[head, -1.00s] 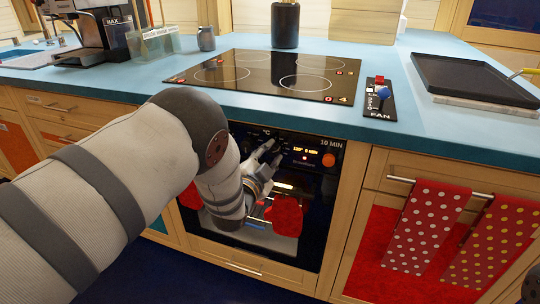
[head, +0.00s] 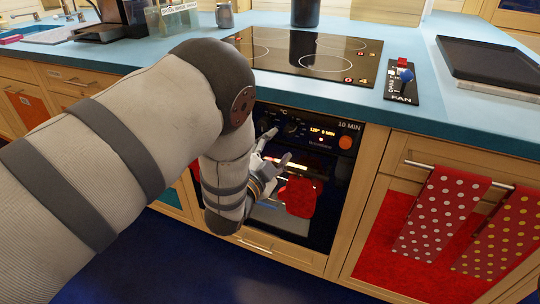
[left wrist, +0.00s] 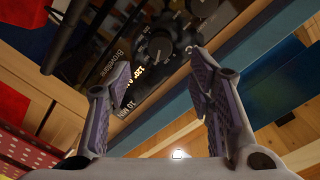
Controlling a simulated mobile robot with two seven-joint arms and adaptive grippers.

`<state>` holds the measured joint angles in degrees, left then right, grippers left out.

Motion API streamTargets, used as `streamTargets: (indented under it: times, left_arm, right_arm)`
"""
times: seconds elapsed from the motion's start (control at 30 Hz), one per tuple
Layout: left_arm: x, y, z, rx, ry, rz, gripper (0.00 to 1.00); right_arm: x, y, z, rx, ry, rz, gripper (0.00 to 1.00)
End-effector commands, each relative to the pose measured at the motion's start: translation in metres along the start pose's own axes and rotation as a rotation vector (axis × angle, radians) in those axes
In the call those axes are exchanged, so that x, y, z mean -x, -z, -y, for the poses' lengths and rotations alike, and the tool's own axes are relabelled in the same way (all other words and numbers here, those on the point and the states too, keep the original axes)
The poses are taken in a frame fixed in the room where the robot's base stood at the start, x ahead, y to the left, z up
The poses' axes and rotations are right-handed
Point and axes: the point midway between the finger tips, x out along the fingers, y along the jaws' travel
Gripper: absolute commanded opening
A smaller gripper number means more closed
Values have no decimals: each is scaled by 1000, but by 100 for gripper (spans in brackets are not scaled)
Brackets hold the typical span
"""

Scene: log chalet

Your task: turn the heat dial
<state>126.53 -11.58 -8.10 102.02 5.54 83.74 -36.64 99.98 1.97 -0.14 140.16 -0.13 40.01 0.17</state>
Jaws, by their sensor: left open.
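The oven (head: 318,215) has a black control panel with a lit display (head: 322,131). The dark dial under the °C mark (head: 291,127) is left of the display, with another dark dial (head: 264,123) further left. In the left wrist view the dial closest to the display (left wrist: 160,46) shows beyond and roughly between my fingertips. My left gripper (head: 278,146) is open and empty just in front of and below the dials; its fingers also show in the left wrist view (left wrist: 160,72). I see no contact with a dial. My right gripper is out of view.
Dotted towels (head: 440,215) hang at right.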

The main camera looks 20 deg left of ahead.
Motion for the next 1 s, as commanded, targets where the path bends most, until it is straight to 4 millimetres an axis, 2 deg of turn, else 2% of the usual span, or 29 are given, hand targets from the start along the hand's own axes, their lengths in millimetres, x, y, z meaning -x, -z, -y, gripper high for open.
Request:
streamTargets:
  times: [0.1,0.27,0.77,0.87,0.97,1.0]
  left_arm:
    - [28,-1,0,0,-2,3,48]
    - [48,0,0,1,0,2,48]
    - [53,-3,-2,6,-6,11,48]
    - [74,-31,-20,67,-83,128,48]
    - [131,-83,-57,198,-231,383,48]
    - [162,-103,-73,258,-290,502,48]
  right_arm:
    - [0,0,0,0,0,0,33]
    - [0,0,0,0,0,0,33]
    - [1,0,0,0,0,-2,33]
    - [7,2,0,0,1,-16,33]
    - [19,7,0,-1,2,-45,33]
    - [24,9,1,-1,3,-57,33]
